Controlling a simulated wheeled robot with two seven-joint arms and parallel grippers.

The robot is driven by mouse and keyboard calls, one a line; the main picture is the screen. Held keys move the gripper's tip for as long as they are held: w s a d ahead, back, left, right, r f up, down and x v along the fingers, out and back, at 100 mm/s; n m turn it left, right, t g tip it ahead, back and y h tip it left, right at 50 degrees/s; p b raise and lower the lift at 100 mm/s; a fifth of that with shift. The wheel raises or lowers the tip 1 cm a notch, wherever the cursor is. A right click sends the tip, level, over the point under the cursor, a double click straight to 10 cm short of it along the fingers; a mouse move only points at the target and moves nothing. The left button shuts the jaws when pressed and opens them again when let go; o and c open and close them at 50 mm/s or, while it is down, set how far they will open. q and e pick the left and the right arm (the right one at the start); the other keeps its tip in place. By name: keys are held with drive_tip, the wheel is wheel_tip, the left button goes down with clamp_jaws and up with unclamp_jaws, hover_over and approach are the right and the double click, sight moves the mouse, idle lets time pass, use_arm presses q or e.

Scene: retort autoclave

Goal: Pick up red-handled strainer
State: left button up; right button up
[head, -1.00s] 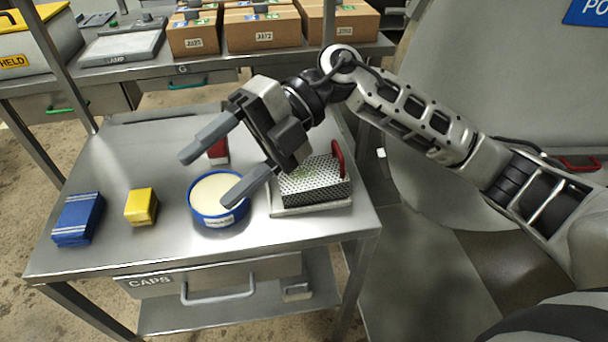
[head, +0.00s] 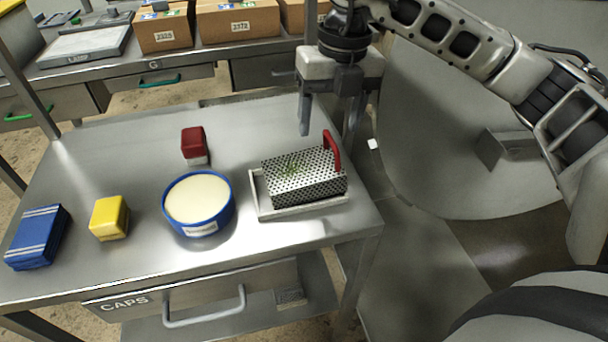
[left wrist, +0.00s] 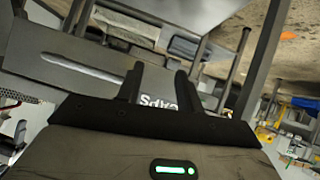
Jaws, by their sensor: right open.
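The red-handled strainer (head: 302,180) is a perforated metal box with green bits inside. Its upright red handle (head: 333,151) stands at its right end. It sits on a shallow pale tray (head: 262,208) at the right side of the steel table. My right gripper (head: 327,128) points down, open and empty, above and behind the strainer near the handle, apart from it. My left gripper (left wrist: 160,82) shows in the left wrist view with its two fingers apart and nothing between them; it is not in the head view.
On the steel table (head: 120,165) stand a blue tub (head: 198,228) of pale contents, a red block (head: 194,146), a yellow block (head: 109,218) and a blue box (head: 37,237). Cardboard boxes (head: 237,26) stand on the bench behind. A large grey rounded surface (head: 440,160) is at right.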

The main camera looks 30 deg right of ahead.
sight(329, 136)
drive_tip(key=shift+w+d+f, duration=0.1)
drive_tip(key=shift+w+f, duration=0.1)
drive_tip(key=shift+f, duration=1.5)
drive_tip(key=shift+w+d+f, duration=0.1)
drive_tip(key=shift+w+f, duration=0.05)
drive_tip(key=shift+f, duration=1.5)
clamp_jaws()
drive_tip(key=shift+a+r, duration=0.1)
